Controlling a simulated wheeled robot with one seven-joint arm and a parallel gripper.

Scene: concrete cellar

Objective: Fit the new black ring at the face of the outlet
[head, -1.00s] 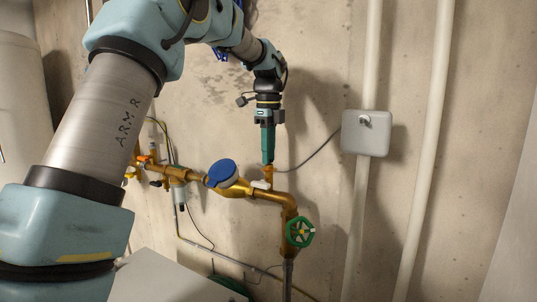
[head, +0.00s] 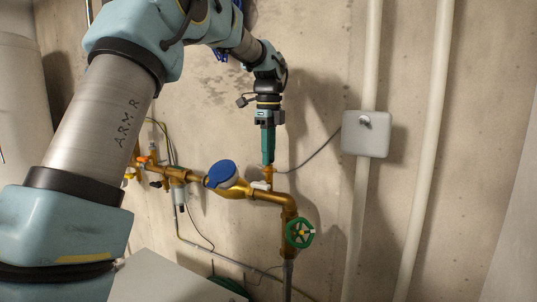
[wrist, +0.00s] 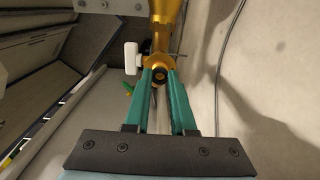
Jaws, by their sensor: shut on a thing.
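My gripper (head: 268,161) points straight down, its green fingers close above the short brass outlet (head: 268,174) on the pipe. In the wrist view the gripper (wrist: 158,73) has its fingers drawn together at the tips, right at the brass fitting (wrist: 165,38). A small dark round thing (wrist: 158,77), which looks like the black ring, shows between the fingertips, with brass around it. The fingertips partly hide it, and I cannot tell whether it touches the outlet face. A white lever (head: 262,185) sits beside the outlet; it also shows in the wrist view (wrist: 131,57).
A water meter with a blue lid (head: 222,173) sits on the brass pipe left of the outlet. A green handwheel (head: 300,233) is lower right. A grey box (head: 366,133) and pale pipes (head: 425,150) are on the wall to the right. A thin cable passes behind the gripper.

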